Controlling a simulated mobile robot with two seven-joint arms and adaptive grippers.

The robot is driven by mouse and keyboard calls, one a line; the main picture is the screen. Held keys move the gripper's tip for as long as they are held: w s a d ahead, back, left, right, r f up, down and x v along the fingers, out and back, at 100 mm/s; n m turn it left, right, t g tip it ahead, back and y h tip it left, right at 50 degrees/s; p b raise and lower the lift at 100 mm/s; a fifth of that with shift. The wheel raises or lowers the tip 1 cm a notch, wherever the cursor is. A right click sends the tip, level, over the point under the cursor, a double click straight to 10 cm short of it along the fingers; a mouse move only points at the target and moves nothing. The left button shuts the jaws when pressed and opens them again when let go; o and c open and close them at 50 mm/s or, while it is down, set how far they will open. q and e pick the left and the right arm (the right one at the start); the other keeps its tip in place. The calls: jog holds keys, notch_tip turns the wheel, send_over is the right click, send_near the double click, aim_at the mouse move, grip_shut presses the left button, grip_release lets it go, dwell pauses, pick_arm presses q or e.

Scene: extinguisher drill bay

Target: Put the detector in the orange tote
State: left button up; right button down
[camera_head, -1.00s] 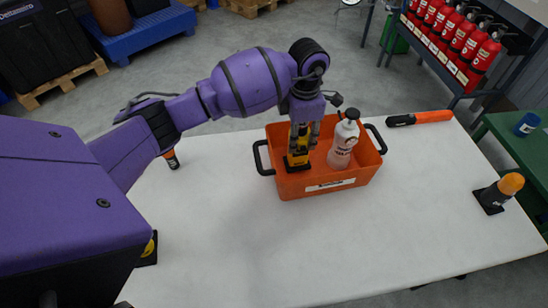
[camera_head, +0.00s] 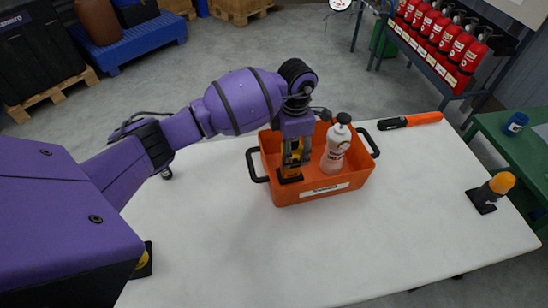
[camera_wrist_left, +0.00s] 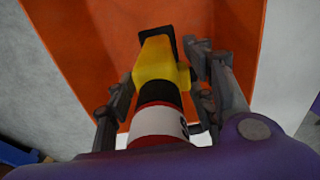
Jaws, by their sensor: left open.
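The orange tote (camera_head: 330,190) stands on the white table with its black handles out to the sides. A yellow detector with a black base (camera_head: 290,178) is inside its left half; much of it is hidden by my gripper. My left gripper (camera_head: 293,158) reaches down into the tote, open, with its fingers around the detector. In the left wrist view the yellow detector (camera_wrist_left: 156,64) lies between the two grey fingers (camera_wrist_left: 165,90). A black, red and white cylinder (camera_wrist_left: 158,122) shows nearer the camera; I cannot tell whether it belongs to the detector. My right gripper is out of view.
A white bottle with a black cap (camera_head: 335,150) stands in the tote's right half, close to my gripper. An orange and black wand (camera_head: 411,120) lies behind the tote. An orange-topped beacon (camera_head: 492,191) is at the right.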

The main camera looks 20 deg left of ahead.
pick_arm(q)
notch_tip(320, 180, up, 13)
jog(key=shift+f, duration=0.2)
jog(key=shift+f, duration=0.1)
dwell(0.5)
